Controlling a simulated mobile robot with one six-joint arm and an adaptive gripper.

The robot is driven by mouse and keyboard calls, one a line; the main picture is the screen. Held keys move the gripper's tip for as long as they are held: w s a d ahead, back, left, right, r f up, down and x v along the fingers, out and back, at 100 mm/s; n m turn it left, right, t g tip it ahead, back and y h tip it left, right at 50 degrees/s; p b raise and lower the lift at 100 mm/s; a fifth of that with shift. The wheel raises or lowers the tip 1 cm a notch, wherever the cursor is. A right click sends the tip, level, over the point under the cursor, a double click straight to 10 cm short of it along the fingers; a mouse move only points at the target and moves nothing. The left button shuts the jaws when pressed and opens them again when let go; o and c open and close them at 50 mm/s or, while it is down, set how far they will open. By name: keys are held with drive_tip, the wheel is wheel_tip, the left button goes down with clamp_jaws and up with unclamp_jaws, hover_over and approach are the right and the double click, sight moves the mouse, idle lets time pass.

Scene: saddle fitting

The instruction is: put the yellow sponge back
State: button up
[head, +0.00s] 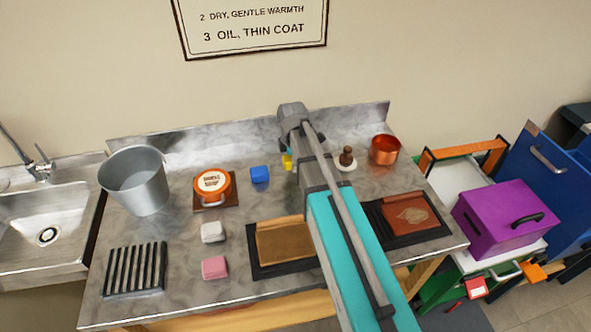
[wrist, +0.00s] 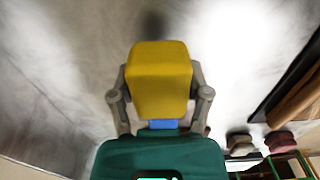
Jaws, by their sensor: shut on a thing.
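The yellow sponge (wrist: 160,78) is between the two fingers of my gripper (wrist: 160,92) in the wrist view, and the fingers press on its sides. The grey worktop shows behind it, with a dark blurred patch just beyond the sponge. In the head view only a small yellow part of the sponge (head: 287,162) shows, beside my arm near the back of the worktop. My arm hides the rest of it and most of the gripper. I cannot tell whether the sponge touches the worktop.
A blue block (head: 260,175) lies just left of the yellow sponge. A white block (head: 213,232) and a pink block (head: 215,267) lie nearer the front. An orange round tin (head: 213,185), a metal bucket (head: 134,180), a black rack (head: 135,268) and a copper pot (head: 384,150) also stand on the worktop.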

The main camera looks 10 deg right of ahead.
drive_tip(key=shift+f+b, duration=1.4)
drive_tip(key=shift+f, duration=0.25)
drive_tip(key=shift+f, duration=0.1)
drive_tip(key=o, duration=1)
drive_tip(key=shift+r, duration=0.2)
wheel_tip(320, 180, up, 12)
drive_tip(key=p, duration=1.2)
